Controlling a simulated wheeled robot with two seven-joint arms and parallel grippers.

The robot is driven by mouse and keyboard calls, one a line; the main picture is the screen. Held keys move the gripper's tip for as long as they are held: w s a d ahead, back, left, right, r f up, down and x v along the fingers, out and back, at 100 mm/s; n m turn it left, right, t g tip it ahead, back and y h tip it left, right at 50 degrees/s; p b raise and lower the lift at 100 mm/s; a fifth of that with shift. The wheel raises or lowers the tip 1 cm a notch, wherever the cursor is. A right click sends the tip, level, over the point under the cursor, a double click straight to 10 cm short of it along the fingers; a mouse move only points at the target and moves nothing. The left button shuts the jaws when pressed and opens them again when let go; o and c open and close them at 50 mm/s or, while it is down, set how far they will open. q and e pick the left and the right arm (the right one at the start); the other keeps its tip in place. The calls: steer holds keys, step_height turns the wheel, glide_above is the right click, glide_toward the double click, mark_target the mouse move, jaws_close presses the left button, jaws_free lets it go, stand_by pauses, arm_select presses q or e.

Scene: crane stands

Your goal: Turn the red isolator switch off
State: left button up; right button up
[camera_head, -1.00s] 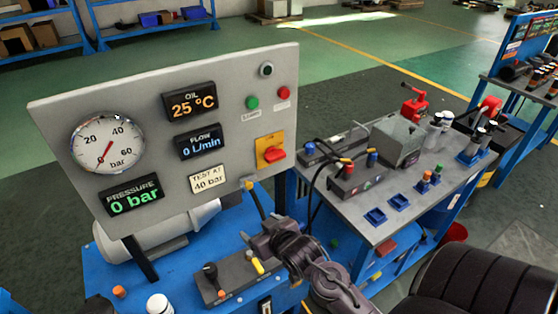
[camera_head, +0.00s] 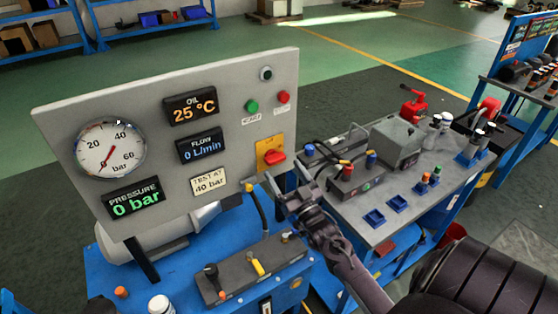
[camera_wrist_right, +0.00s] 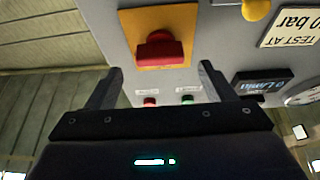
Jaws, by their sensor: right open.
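The red isolator switch (camera_head: 274,157) sits on a yellow plate (camera_head: 264,145) at the lower right of the grey upright panel (camera_head: 230,110). Its handle lies roughly level across the picture. My right gripper (camera_head: 284,182) is open and empty, just below and in front of the switch. In the right wrist view, the switch (camera_wrist_right: 160,50) shows beyond the gap between the two fingers (camera_wrist_right: 160,82), roughly centred and apart from them. My left gripper is out of view.
The panel also carries a gauge (camera_head: 110,149), displays, and green (camera_head: 252,106) and red (camera_head: 283,97) buttons. Below is a valve block (camera_head: 250,268) with levers on the blue bench. A second bench (camera_head: 400,195) with fittings stands to the right.

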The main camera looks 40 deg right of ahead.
mark_target(278, 162)
steer(key=shift+p+x, duration=0.45)
steer(key=shift+x, duration=1.5)
steer(key=c, duration=1)
